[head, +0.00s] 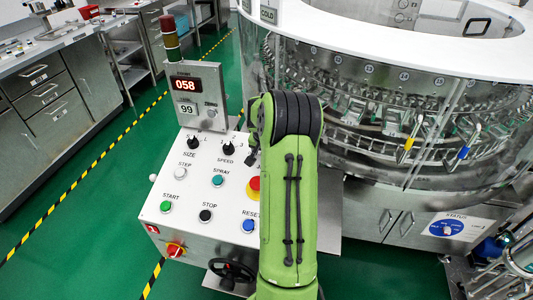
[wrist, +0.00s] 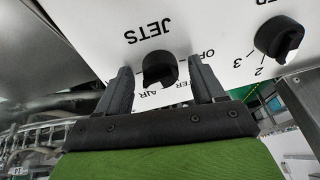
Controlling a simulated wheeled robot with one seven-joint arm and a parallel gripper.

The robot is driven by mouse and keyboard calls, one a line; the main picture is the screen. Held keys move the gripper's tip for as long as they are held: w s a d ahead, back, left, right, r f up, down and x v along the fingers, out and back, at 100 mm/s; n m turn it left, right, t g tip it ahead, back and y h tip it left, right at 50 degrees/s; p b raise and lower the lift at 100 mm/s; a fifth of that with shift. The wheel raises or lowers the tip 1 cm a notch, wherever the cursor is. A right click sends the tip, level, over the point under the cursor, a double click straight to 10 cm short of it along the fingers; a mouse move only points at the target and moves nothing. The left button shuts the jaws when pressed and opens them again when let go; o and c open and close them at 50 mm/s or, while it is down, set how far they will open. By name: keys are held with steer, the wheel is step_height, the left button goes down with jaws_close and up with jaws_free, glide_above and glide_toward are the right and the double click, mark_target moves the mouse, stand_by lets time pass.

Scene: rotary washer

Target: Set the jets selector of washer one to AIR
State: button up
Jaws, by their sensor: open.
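The jets selector (wrist: 160,69) is a black rotary knob on a white panel, below the printed word JETS in the wrist view. Labels around it include AIR, a word ending in TER, and one starting with OF, partly covered. My gripper (wrist: 160,82) is open, its two dark fingers on either side of the knob. I cannot tell whether the fingers touch it. Which label the knob points to is not clear. The white control panel (head: 190,222) shows left of my arm.
Close by are the speed knob (head: 228,147), the size knob (head: 193,143), a red emergency button (head: 254,184) and the reset button (head: 249,226). A display box (head: 199,95) stands behind the panel. The round glass washer (head: 400,110) is at the right.

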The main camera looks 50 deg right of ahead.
steer(key=c, duration=1)
steer(key=shift+c, duration=0.2)
steer(key=shift+n, duration=0.4)
steer(key=n+p, duration=0.1)
steer(key=n, duration=0.3)
steer(key=shift+r+n+y, duration=0.1)
steer(key=shift+n+y, duration=0.3)
steer(key=n, duration=0.2)
steer(key=n+p, duration=0.1)
steer(key=n, duration=0.2)
steer(key=shift+d+t+y, duration=0.15)
steer(key=shift+t+y, duration=0.15)
steer(key=shift+y, duration=0.1)
steer(key=shift+n, duration=0.4)
steer(key=o, duration=1)
steer(key=shift+o, duration=0.2)
